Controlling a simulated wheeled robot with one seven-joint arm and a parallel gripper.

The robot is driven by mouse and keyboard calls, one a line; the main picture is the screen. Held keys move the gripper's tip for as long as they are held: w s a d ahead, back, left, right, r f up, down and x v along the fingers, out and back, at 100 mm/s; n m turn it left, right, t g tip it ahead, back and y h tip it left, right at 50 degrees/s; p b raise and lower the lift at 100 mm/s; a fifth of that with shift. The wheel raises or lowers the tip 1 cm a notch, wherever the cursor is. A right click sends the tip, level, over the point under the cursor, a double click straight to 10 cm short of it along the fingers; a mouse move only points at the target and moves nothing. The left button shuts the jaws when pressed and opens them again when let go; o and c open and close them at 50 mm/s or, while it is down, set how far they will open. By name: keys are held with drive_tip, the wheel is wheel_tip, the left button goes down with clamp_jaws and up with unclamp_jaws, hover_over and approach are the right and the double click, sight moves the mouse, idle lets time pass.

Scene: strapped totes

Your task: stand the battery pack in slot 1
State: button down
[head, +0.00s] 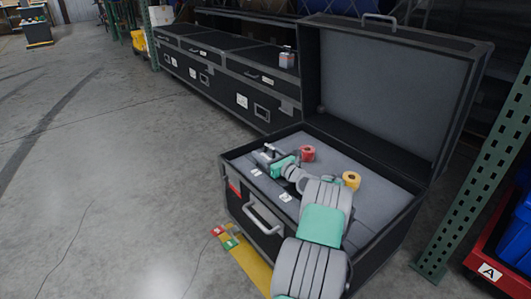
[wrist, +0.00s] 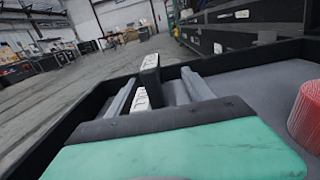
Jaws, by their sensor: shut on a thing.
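My gripper (head: 268,155) is low over the left part of the open black case (head: 372,238), near its left wall. In the wrist view its two grey fingers (wrist: 158,88) are shut on a dark upright block with white labels, which I take for the battery pack (wrist: 151,66). The pack's lower part is hidden behind the gripper body. Two small white labels (head: 256,172) sit on the grey insert along the front edge. I cannot clearly read them, and no slot opening shows, so I cannot tell whether the pack is in slot 1.
A red roll (head: 308,153) and a yellow roll (head: 351,180) are on the grey insert, right of my gripper. The red roll also shows in the wrist view (wrist: 306,115). The raised lid (head: 395,95) stands behind. A green post (head: 475,170) stands at right. Open floor lies left.

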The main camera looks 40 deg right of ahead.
drive_tip(key=shift+f, duration=0.35)
